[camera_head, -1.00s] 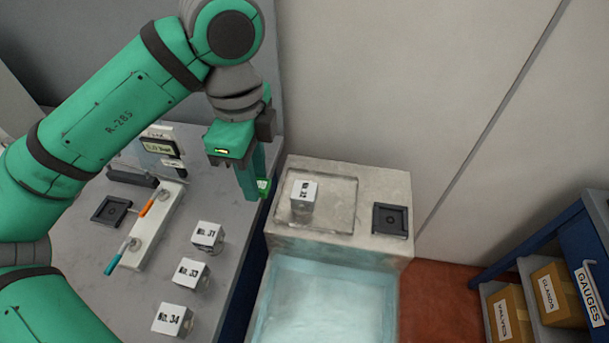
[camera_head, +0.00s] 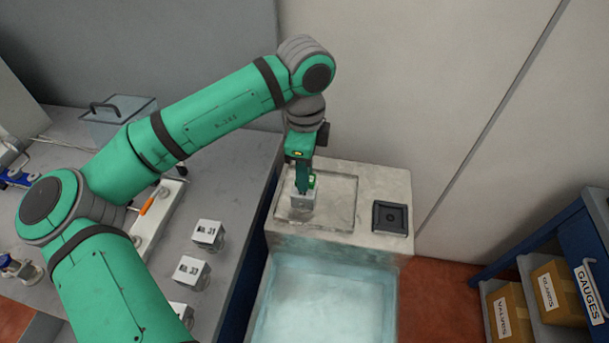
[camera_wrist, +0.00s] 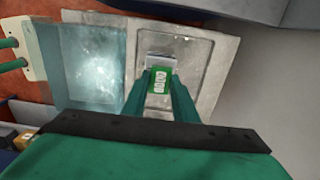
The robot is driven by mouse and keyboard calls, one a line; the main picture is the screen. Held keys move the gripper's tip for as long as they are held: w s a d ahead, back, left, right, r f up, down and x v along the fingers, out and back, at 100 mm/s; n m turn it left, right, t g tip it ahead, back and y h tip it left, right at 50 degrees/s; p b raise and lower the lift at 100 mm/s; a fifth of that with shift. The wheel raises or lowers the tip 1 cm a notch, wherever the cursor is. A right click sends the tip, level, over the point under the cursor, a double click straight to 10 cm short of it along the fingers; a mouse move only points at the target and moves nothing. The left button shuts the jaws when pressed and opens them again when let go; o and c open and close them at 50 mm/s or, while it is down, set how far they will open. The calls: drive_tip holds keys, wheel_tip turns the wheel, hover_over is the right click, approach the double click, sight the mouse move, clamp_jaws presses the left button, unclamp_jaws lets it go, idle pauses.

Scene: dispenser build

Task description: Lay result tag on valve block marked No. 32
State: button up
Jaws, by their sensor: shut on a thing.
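My gripper (camera_head: 307,188) points down and is shut on a small green result tag (camera_head: 313,181). In the wrist view the tag (camera_wrist: 160,82) has pale lettering and sits between the fingertips (camera_wrist: 159,76). A valve block (camera_head: 302,203) with a light top stands in the shallow recess of the pale stone-like stand, right under my gripper. Its top (camera_wrist: 160,62) partly shows beyond the tag in the wrist view. The fingers and tag now cover its marking. I cannot tell whether the tag touches the block.
Blocks marked No. 31 (camera_head: 207,234) and No. 33 (camera_head: 190,271) stand on the grey bench (camera_head: 232,190), with another (camera_head: 181,309) half hidden by my arm. A black square pad (camera_head: 390,218) lies right of the recess. A pale blue basin (camera_head: 325,305) is in front.

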drive_tip(key=shift+s+a+f, duration=0.1)
drive_tip(key=shift+f, duration=0.7)
drive_tip(key=shift+f, duration=0.1)
drive_tip(key=o, duration=1)
wheel_tip(320, 180, up, 12)
drive_tip(key=shift+r, duration=0.15)
